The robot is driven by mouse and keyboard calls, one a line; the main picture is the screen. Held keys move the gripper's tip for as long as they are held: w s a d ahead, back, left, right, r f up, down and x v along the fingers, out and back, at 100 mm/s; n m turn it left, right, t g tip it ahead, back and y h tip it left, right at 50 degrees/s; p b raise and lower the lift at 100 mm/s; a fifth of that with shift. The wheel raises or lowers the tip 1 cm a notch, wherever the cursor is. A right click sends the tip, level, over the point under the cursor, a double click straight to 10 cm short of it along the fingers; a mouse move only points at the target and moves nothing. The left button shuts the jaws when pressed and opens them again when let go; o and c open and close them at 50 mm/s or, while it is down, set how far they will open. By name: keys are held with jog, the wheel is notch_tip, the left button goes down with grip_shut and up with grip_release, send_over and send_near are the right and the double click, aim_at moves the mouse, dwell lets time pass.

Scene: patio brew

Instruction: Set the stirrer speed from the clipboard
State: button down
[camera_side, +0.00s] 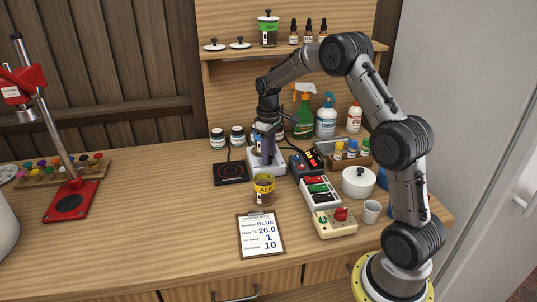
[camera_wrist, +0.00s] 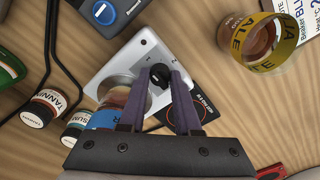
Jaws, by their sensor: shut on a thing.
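The stirrer is a white plate (camera_side: 281,164) near the middle of the bench, under my gripper (camera_side: 266,155). In the wrist view the stirrer (camera_wrist: 118,62) bears a small black knob (camera_wrist: 158,73). My gripper (camera_wrist: 160,78) points down at it, with its two fingers closed on the knob's sides. A glass beaker with a blue band (camera_wrist: 104,119) stands on the stirrer, partly hidden behind a finger. The knob's setting is too small to read. The clipboard (camera_side: 262,236) lies at the bench front and reads beaker BLUE, heat 26.0, a stir line of 1, seconds 10.
A jar with a yellow ALE band (camera_side: 263,188) stands between stirrer and clipboard. A black hot plate (camera_side: 231,173) lies left of the stirrer. A switch strip (camera_side: 321,192), a white lidded pot (camera_side: 358,182) and a cup (camera_side: 371,211) are right. The left-middle bench is clear.

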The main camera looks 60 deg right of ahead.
jog(key=shift+r, duration=0.15)
jog(key=c, duration=0.6)
grip_release()
notch_tip(320, 180, up, 14)
